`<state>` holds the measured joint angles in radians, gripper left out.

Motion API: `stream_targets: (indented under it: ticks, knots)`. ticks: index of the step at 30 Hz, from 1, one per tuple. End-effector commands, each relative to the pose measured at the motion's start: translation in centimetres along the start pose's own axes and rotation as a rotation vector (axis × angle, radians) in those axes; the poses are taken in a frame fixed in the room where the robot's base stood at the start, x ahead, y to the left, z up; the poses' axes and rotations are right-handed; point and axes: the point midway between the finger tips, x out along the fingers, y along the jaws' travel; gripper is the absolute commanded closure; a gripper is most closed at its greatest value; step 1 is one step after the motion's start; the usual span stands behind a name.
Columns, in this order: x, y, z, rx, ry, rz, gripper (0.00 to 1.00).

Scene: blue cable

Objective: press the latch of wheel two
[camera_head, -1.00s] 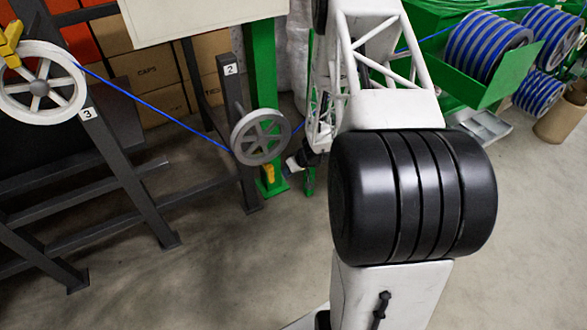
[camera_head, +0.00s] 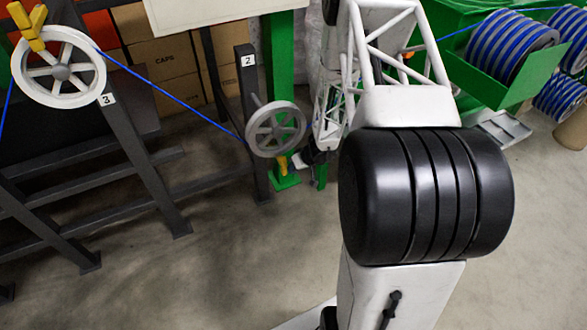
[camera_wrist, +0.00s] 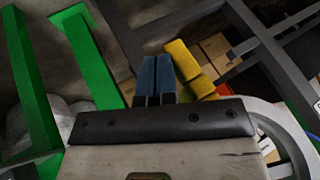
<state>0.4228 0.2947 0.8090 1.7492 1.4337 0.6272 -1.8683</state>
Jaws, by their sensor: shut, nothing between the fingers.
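Wheel two (camera_head: 276,129) is a grey spoked wheel on the dark post marked 2 (camera_head: 248,60). Its yellow latch (camera_head: 282,165) hangs at the lower rim. In the wrist view the yellow latch (camera_wrist: 190,68) is right beside my fingers, and a pale wheel rim (camera_wrist: 285,125) shows at the right. My gripper (camera_wrist: 156,78) has its two blue-grey fingers together with nothing between them. The fingertips appear just left of the latch; I cannot tell whether they touch it. In the head view my gripper (camera_head: 306,158) is small and partly hidden, just right of the latch.
The blue cable (camera_head: 170,92) runs from white wheel three (camera_head: 58,67), with its yellow latch (camera_head: 28,27), down to wheel two. A green post (camera_head: 279,60) stands behind wheel two. Blue-striped spools (camera_head: 512,45) are at the upper right. Open floor (camera_head: 240,250) lies in front.

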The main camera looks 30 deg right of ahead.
Motion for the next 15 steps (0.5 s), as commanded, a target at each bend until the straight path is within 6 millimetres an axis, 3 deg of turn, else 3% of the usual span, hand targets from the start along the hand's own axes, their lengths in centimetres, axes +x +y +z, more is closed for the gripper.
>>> stream_targets:
  ticks: [15]
  knots:
    - [0.8, -1.7, 0.3, 0.091, 0.049, 0.048, 1.0]
